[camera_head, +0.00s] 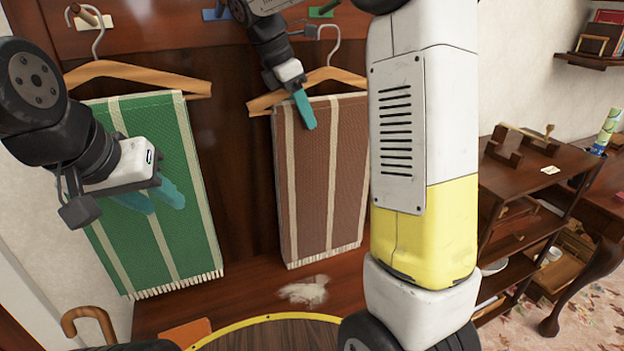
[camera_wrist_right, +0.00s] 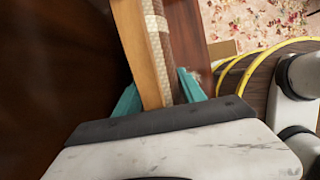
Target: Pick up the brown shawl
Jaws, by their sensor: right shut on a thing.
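The brown shawl (camera_head: 340,190) with cream stripes hangs folded over a wooden hanger (camera_head: 262,104) in the head view. My right gripper (camera_head: 305,112) comes down from above at the shawl's top edge. In the right wrist view, the shawl (camera_wrist_right: 166,55) and the hanger's wooden bar (camera_wrist_right: 137,50) run between the two teal fingers of the right gripper (camera_wrist_right: 160,95), which is shut on them. My left gripper (camera_head: 160,201) is in front of a green shawl (camera_head: 146,140), its teal fingers apart and nothing seen between them.
The green shawl hangs on another hanger (camera_head: 135,70) at left. A pale patch (camera_head: 303,291) lies on the wooden surface below the brown shawl. A dark shelf unit (camera_head: 520,185) stands at right. A cane handle (camera_head: 88,316) is at lower left. My arm blocks the middle right.

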